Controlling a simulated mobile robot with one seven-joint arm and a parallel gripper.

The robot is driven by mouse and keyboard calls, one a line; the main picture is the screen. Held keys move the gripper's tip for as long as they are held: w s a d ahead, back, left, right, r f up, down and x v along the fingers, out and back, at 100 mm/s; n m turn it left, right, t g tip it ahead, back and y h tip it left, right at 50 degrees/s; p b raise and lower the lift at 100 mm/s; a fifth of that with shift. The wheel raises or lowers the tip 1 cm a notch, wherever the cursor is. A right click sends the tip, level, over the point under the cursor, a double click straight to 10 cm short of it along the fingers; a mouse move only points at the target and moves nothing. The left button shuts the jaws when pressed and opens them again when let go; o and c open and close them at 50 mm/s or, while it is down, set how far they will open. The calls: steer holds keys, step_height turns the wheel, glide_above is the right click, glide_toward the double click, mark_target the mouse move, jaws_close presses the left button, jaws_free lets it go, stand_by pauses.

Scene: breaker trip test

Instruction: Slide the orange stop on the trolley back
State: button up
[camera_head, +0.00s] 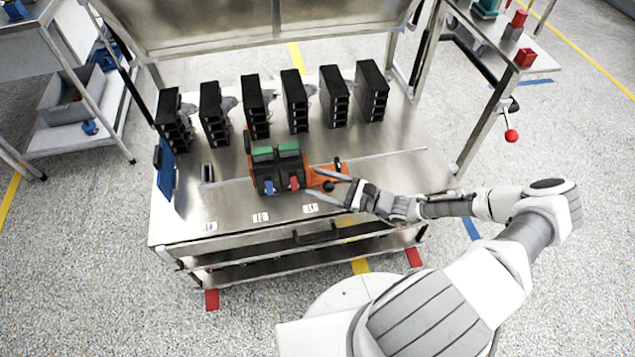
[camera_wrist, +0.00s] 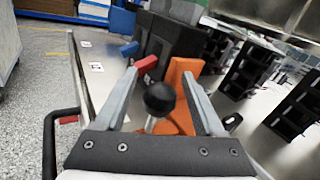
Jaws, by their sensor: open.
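The orange stop (camera_head: 322,176) sits on the metal trolley (camera_head: 385,172), at the right side of two black breakers (camera_head: 278,172). Its orange plate (camera_wrist: 182,72) shows in the wrist view, with a black ball knob (camera_wrist: 159,98) on a pale stem. My gripper (camera_head: 312,181) is open, low over the trolley's front part, coming from the right. In the wrist view its fingers (camera_wrist: 160,73) lie on either side of the knob. The left fingertip is close to a red toggle (camera_wrist: 146,64); I cannot tell whether they touch. Nothing is held.
A row of several black modules (camera_head: 294,100) stands behind the breakers. A thin rail runs across the trolley top to the right of the stop. A handle (camera_head: 316,238) projects from the trolley front. The top's right front part is clear.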

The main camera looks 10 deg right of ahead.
steer(key=shift+w+a, duration=0.2)
steer(key=shift+a, duration=0.1)
jaws_close()
steer(key=shift+d, duration=0.1)
stand_by(1.2)
